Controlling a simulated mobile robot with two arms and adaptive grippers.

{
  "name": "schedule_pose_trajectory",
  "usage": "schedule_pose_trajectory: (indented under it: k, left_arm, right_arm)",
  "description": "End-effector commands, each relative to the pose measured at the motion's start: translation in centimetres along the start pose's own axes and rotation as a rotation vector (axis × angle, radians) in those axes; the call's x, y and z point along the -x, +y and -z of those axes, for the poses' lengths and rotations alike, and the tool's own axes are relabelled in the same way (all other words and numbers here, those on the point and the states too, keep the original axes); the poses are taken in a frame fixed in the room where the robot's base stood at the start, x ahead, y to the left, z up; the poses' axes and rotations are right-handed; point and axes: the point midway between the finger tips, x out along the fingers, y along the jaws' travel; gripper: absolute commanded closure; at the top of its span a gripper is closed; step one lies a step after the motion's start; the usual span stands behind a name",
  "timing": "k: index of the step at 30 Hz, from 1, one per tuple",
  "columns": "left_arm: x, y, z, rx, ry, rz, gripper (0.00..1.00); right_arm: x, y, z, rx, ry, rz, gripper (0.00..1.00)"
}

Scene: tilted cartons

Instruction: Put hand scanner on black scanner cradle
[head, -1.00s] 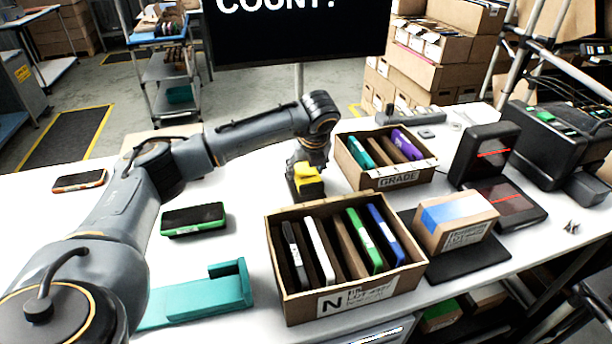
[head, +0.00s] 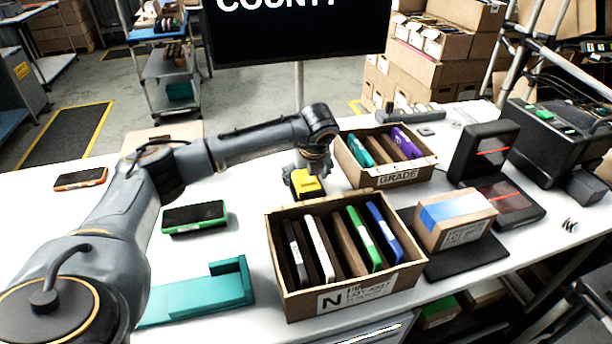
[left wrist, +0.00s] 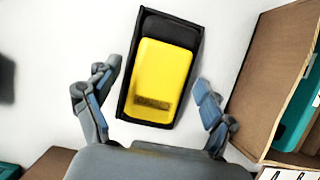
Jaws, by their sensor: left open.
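The yellow hand scanner (head: 307,185) is behind the brown carton marked N. The left wrist view shows its yellow body (left wrist: 161,78) and dark rounded end lying inside the rim of the black scanner cradle (left wrist: 127,88). In the head view only a little of the cradle (head: 293,190) shows around the scanner. My left gripper (head: 308,168) is just above the scanner. In the left wrist view its two fingers (left wrist: 150,95) are spread wide on either side, apart from scanner and cradle. My right gripper is not in view.
The N carton (head: 355,280) with upright phones stands in front, and the GRADE carton (head: 392,178) stands right of the cradle. A teal holder (head: 200,298) and a green-edged phone (head: 194,217) lie to the left. White table is clear between them and the cradle.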

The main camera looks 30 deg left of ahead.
Motion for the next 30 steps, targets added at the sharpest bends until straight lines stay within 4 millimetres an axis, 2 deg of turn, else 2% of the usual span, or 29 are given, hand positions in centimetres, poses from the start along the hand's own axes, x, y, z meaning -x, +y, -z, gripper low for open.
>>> schedule_pose_trajectory:
  k: [5, 15, 19, 24, 30]
  left_arm:
    - [1.5, -0.1, -0.1, 0.0, -0.003, 0.004, 0.17]
    - [8.6, -0.1, -0.1, 0.0, -0.003, 0.005, 0.17]
    - [10.6, -0.1, -0.1, -0.001, -0.002, 0.003, 0.17]
    - [12.0, 0.0, -0.1, 0.0, -0.001, 0.001, 0.17]
    - [12.2, 0.0, -0.1, 0.0, -0.001, 0.0, 0.17]
  right_arm:
    - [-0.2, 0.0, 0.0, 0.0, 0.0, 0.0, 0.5]
    - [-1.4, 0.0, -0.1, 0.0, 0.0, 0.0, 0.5]
    - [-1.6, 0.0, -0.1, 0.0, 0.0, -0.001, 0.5]
    - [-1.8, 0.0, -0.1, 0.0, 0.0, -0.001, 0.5]
    - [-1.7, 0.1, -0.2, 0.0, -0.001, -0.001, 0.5]
